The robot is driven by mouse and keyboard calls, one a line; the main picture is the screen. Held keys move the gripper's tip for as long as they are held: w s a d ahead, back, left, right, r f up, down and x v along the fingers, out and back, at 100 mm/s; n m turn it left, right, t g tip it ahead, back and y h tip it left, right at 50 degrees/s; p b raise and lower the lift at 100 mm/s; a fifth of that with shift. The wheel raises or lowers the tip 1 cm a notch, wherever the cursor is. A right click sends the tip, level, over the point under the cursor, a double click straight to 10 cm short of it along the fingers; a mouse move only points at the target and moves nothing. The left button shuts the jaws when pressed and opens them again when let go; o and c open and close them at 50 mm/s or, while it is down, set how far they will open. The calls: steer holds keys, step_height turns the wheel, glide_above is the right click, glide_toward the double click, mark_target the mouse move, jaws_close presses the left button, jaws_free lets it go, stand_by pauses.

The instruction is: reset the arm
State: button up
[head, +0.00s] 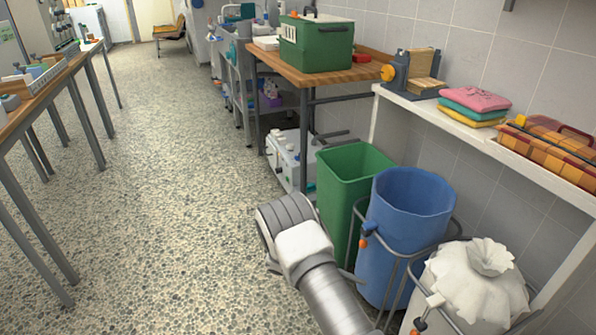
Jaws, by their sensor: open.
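My arm reaches up from the bottom middle of the head view, with a grey ribbed link, a white joint and a wide grey ribbed end section. It stands over the speckled floor, just left of the bins in the picture. My gripper cannot be made out; the arm's own links may hide it. I see nothing held.
A green bin (351,182), a blue bin (404,235) and a white bag (478,285) stand close right of my arm. A white shelf (440,118) holds folded towels (474,103). A wooden table (355,77) carries a green box (316,45). The floor (165,190) leftward is clear.

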steer(key=s+r+m+y, duration=0.2)
steer(key=r+m+y, duration=0.15)
steer(key=r, duration=0.95)
steer(key=s+r+m+y, duration=0.3)
steer(key=r+y, duration=0.1)
steer(key=r, duration=0.9)
steer(key=s+a+r+m+t+y, duration=0.1)
steer(key=s+r+m+t+y, duration=0.25)
steer(key=s+r, duration=0.45)
steer(key=s+r+m+t+y, duration=0.2)
steer(key=s+r+t, duration=0.25)
steer(key=s, duration=0.55)
step_height(320, 180, up, 28)
steer(key=p, duration=2.7)
steer(key=shift+a+f, duration=0.2)
